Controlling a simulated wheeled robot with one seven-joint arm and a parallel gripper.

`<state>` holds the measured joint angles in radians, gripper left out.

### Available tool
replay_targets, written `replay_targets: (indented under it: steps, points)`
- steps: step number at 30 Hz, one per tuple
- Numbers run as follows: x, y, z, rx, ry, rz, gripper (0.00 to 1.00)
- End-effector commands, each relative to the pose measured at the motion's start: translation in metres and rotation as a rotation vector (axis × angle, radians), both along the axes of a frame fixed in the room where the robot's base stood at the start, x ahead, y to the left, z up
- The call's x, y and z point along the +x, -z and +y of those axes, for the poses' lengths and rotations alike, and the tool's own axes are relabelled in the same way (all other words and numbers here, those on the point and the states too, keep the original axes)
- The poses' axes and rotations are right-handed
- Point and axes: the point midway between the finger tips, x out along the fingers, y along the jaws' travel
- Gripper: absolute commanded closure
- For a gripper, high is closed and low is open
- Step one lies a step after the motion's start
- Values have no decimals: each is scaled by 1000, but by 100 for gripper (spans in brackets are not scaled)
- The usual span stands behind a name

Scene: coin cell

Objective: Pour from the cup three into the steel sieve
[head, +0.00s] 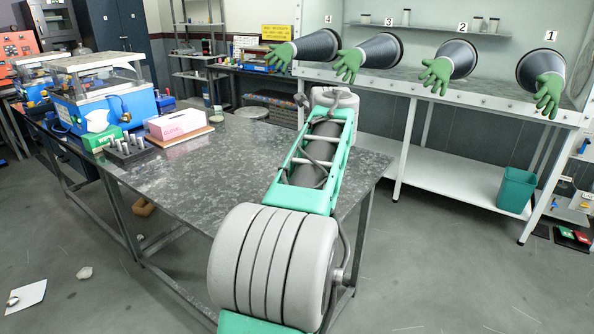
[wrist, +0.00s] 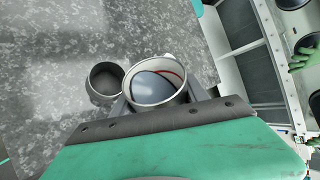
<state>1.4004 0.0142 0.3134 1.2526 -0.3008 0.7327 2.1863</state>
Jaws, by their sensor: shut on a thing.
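In the wrist view, my gripper (wrist: 158,98) is shut on a light-rimmed round cup (wrist: 183,98), taken as cup three. Its inside shows a smooth blue-grey surface with a thin red arc at one edge; what that is I cannot tell. Just left of it is a lower, dark grey round vessel with an open top, which looks like the steel sieve (wrist: 104,80). The cup stands close beside it, not over its middle. Whether they touch is unclear. In the head view, my own arm hides the gripper, the cup and the sieve.
The mottled grey table (head: 215,165) has clear room at its middle. A pink box (head: 178,125), small metal cylinders (head: 126,146) and a blue machine (head: 105,100) stand at its left. A glove bench (head: 440,92) with green gloves stands behind. A green bin (head: 516,190) is at right.

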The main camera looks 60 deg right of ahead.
Motion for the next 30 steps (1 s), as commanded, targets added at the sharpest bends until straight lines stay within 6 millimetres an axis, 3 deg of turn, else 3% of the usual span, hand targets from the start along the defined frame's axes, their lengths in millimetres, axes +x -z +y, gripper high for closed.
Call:
replay_targets:
  steps: [30]
  points:
    - [-2, -3, -1, -51, 1, 120, 100]
